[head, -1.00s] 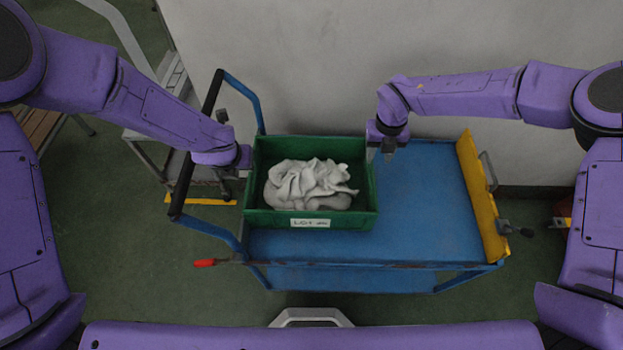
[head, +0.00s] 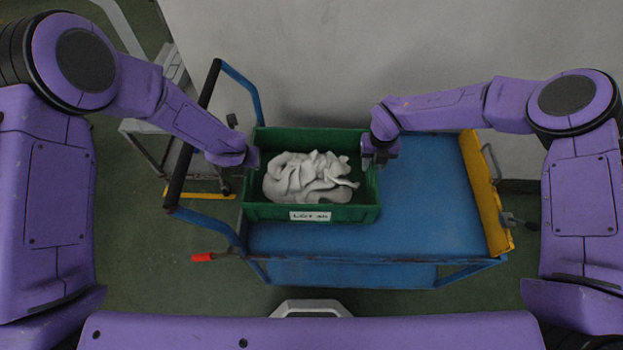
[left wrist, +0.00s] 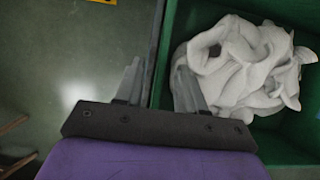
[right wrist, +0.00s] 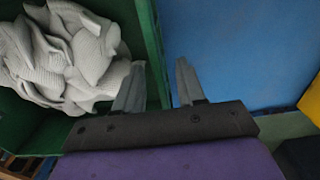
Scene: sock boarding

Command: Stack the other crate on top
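One green crate (head: 270,212) with a white label on its front stands on the left end of the blue cart's top. Light grey crumpled cloth, likely socks, (head: 310,177) lies inside it. My left gripper (head: 252,158) is at the crate's left wall; in the left wrist view its parted fingers (left wrist: 158,75) stand either side of the rim. My right gripper (head: 372,162) is at the right wall; in the right wrist view its parted fingers (right wrist: 157,80) also straddle the rim, with a gap showing. No second crate can be made out.
The blue cart top (head: 430,195) is bare right of the crate. A yellow end board (head: 485,195) closes its right end, and a black-gripped handle (head: 195,140) rises at its left. A pale wall (head: 400,60) stands close behind.

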